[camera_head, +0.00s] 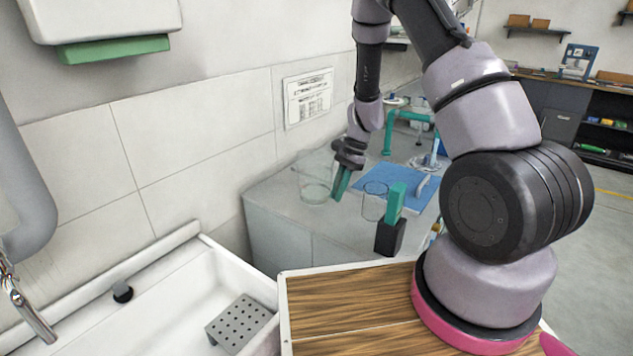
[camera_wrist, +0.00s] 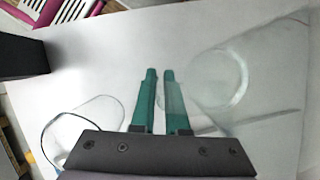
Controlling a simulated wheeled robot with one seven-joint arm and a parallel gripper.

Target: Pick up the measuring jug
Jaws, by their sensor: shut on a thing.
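The measuring jug (camera_head: 314,188) is a clear glass vessel on the grey counter, near the tiled wall. In the wrist view the jug (camera_wrist: 238,85) lies right of the fingers, its clear wall and round base faintly visible. My gripper (camera_head: 341,186) points down at the jug's right side. In the wrist view its green fingers (camera_wrist: 160,75) are close together, with clear glass overlapping the right finger. They are shut on a thin part of the jug; I cannot tell whether it is handle or wall. Whether the jug is clear of the counter is also hard to tell.
A second clear glass (camera_head: 374,202) stands right of my gripper, before a blue mat (camera_head: 402,180). A black block holding a green piece (camera_head: 391,232) stands nearer. A white sink (camera_head: 170,300) is at front left; the grey counter (camera_head: 275,205) is bare left of the jug.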

